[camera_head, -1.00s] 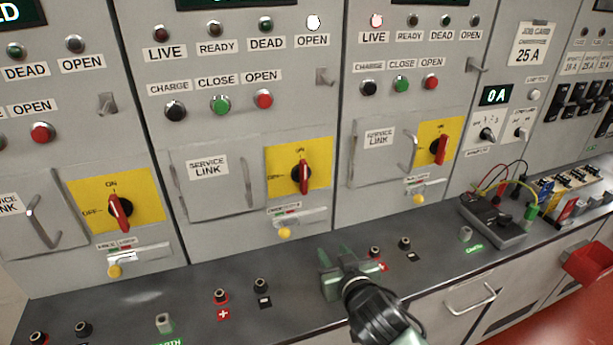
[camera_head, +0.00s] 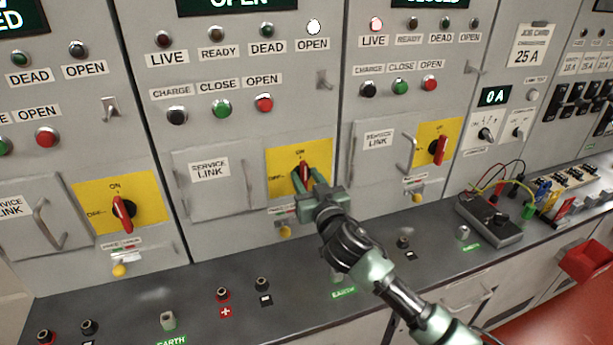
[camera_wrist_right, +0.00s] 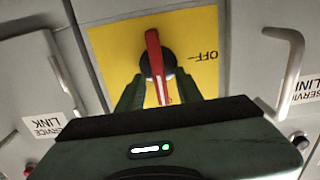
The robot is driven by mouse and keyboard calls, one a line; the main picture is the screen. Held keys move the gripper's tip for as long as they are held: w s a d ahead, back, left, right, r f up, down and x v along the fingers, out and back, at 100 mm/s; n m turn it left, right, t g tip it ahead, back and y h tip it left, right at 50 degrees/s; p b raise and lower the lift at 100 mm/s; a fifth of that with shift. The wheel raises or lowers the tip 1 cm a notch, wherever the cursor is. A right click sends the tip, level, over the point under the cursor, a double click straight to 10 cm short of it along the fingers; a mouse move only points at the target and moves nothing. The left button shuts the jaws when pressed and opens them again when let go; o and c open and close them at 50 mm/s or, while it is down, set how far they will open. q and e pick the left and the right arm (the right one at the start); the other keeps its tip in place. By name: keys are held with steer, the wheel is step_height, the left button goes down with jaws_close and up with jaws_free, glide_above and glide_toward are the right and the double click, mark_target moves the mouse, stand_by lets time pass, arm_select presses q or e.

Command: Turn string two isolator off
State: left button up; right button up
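The middle panel's isolator is a red handle (camera_head: 304,171) on a black hub over a yellow ON/OFF plate (camera_head: 325,152). Its handle stands upright, in line with the ON mark; OFF is to its left. No string number is readable. My right gripper (camera_head: 309,178) is at this handle, its two green fingers pointing at the plate. In the right wrist view the red handle (camera_wrist_right: 153,55) lies between the fingers (camera_wrist_right: 160,88), with yellow showing between handle and fingers. The gripper is open. My left gripper is out of view.
Similar isolators stand on the left panel (camera_head: 123,211) and right panel (camera_head: 439,150), handles upright. A yellow knob (camera_head: 285,231) sits below the middle plate. Service link door handles flank it. The bench (camera_head: 190,285) carries terminals and a grey test box (camera_head: 487,217).

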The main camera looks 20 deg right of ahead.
jaws_close()
steer(key=shift+n, duration=0.4)
steer(key=n, duration=0.4)
steer(key=shift+a+p, duration=0.3)
steer(key=shift+p, duration=0.1)
steer(key=shift+a+f+n+p, duration=0.15)
steer(key=shift+f+n+p, duration=0.2)
steer(key=shift+n, duration=1.8)
steer(key=shift+a+f+n+p, duration=0.15)
steer(key=shift+n+p, duration=0.3)
steer(key=shift+n, duration=1.75)
steer(key=shift+a+f+n+p, duration=0.1)
steer(key=shift+f+n+p, duration=0.25)
steer(key=shift+n, duration=1.8)
